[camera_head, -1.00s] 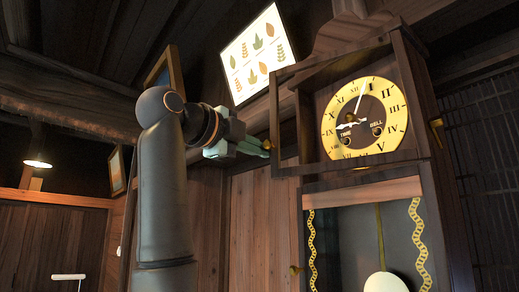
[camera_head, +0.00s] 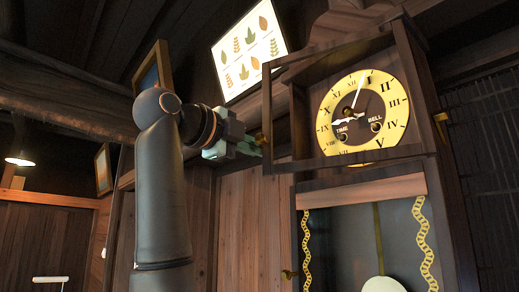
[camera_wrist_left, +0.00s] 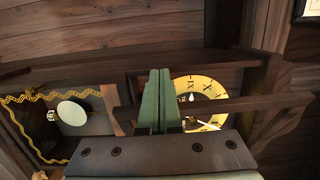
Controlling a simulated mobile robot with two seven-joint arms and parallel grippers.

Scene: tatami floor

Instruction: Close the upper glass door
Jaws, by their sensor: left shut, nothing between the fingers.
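The upper glass door (camera_head: 267,105) is a dark wooden frame on the tall clock. It stands open, swung out from the case, with a small brass knob (camera_head: 261,138) on its left edge. The yellow clock face (camera_head: 362,113) shows through the frame. My left gripper (camera_head: 256,149) is at the door's left edge, close to the knob; I cannot tell whether it touches. In the left wrist view its green fingers (camera_wrist_left: 158,98) are shut together and empty, in front of the door frame (camera_wrist_left: 225,106) and the clock face (camera_wrist_left: 196,92). My right gripper is not in view.
The clock's lower case (camera_head: 345,230) holds a pendulum (camera_head: 384,284) and yellow chains, with a brass knob (camera_head: 288,274) at its left edge. A leaf picture (camera_head: 248,50) hangs behind. A wooden wall (camera_head: 240,225) stands left of the clock.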

